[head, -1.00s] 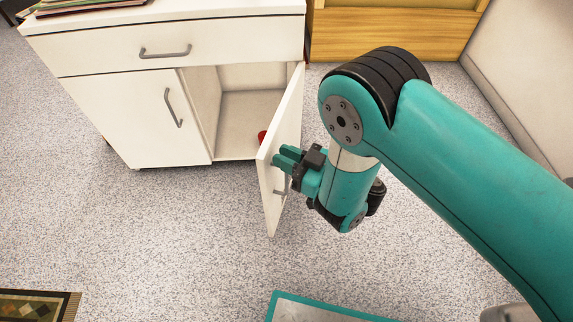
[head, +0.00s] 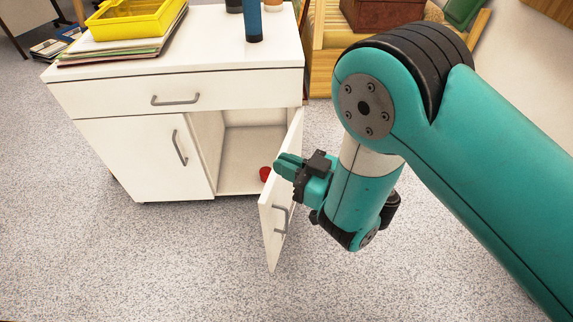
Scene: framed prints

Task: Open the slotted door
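A white cabinet (head: 90,92) has its right-hand door (head: 277,212) swung wide open towards me. I see no slots on this door; it has a grey bar handle (head: 281,219). My gripper (head: 284,164) is at the door's upper part, above the handle and apart from it. Its teal fingers overlap the door's edge in view, and I cannot tell whether they touch it. The finger gap is too small to read. The left door (head: 142,155) is shut, and so is the drawer (head: 220,92) above.
A yellow tray (head: 135,18) on papers and a blue cylinder (head: 253,22) stand on the cabinet top. Wooden furniture (head: 325,62) stands behind to the right. The speckled floor (head: 170,265) in front is clear.

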